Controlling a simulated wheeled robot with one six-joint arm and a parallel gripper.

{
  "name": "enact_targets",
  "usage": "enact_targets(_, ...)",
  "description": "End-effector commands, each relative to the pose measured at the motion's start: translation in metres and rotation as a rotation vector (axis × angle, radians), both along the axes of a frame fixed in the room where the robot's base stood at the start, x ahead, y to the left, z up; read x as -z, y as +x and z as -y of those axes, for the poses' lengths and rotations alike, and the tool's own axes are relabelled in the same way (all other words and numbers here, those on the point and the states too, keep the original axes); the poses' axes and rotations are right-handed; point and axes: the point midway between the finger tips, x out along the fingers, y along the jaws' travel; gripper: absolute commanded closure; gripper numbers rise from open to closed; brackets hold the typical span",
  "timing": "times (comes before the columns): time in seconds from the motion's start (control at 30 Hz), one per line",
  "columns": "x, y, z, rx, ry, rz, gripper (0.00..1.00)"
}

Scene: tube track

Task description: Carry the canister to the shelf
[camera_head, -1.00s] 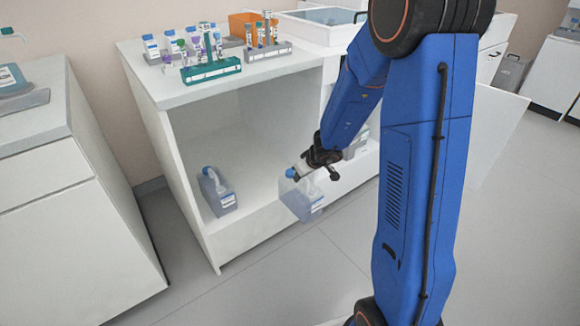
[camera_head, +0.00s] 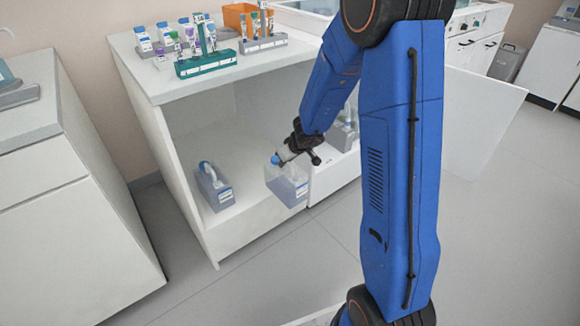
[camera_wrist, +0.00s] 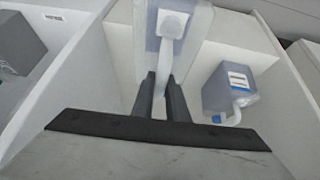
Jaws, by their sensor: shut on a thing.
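The canister (camera_head: 287,184) is a translucent grey-blue jug with a white label and a blue cap. My gripper (camera_head: 290,153) is shut on its top, at the handle, and holds it in front of the cabinet's open compartment. In the wrist view the canister (camera_wrist: 174,50) hangs from the two dark fingers (camera_wrist: 160,88). The shelf (camera_head: 243,207) is the white floor of that open compartment. A similar canister (camera_head: 215,187) stands on it at the left, and it also shows at the right of the wrist view (camera_wrist: 230,88).
The counter top (camera_head: 150,83) above the compartment carries a teal tube rack (camera_head: 208,65), several bottles and an orange bin (camera_head: 236,18). An open white door (camera_head: 480,115) stands to the right. Shelf room lies right of the standing canister.

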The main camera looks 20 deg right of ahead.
Motion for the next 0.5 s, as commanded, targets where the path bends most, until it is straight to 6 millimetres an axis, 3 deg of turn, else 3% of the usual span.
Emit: enact_targets(0.5,0.000,0.056,-0.019,-0.004,-0.001,0.001,1.00)
